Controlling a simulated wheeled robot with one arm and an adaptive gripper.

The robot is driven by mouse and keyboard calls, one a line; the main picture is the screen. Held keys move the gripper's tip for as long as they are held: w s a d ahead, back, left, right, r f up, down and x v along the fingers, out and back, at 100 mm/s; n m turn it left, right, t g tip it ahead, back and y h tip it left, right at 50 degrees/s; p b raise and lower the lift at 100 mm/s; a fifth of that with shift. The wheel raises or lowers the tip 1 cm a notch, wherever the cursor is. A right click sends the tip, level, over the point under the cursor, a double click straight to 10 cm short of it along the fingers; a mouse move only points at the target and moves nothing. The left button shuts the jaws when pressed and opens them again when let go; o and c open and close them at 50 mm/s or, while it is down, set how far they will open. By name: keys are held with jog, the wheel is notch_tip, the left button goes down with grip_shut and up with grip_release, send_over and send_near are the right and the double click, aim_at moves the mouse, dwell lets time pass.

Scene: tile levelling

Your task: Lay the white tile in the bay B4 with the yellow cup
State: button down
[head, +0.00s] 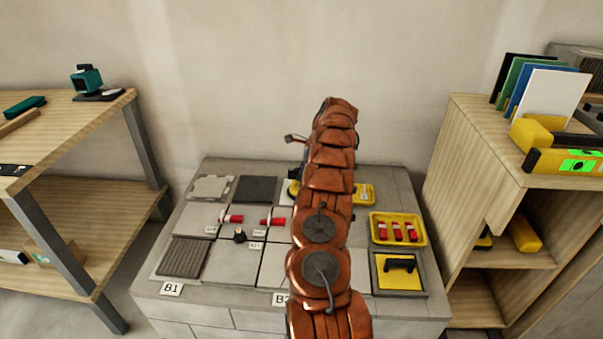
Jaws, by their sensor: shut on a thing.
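A white tile (549,92) stands upright at the front of a row of coloured tiles on the right shelf. My gripper (296,182) is beyond my arm over the back middle of the grey work block, mostly hidden. A small yellow part (293,188), seemingly the yellow cup, shows at my gripper, which is shut on it. A pale patch (286,193) lies just beside it; I cannot tell whether it is a tile. Bay labels B1 (172,289) and B2 (280,299) show at the front edge. No B4 label is visible; my arm covers part of the block.
Red levelling pieces (232,218) stand among the left bays. A yellow tray (376,241) of red wedges and a yellow pad (384,281) with a black handle lie right. A green-lit level (575,162) rests on the right shelf. A wooden bench (90,112) stands left.

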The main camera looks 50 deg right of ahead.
jog(key=c, duration=0.9)
grip_release()
jog(key=shift+v, duration=3.15)
jog(key=shift+s+d+r, duration=0.15)
jog(key=shift+s+r, duration=0.1)
jog(key=shift+r, duration=0.25)
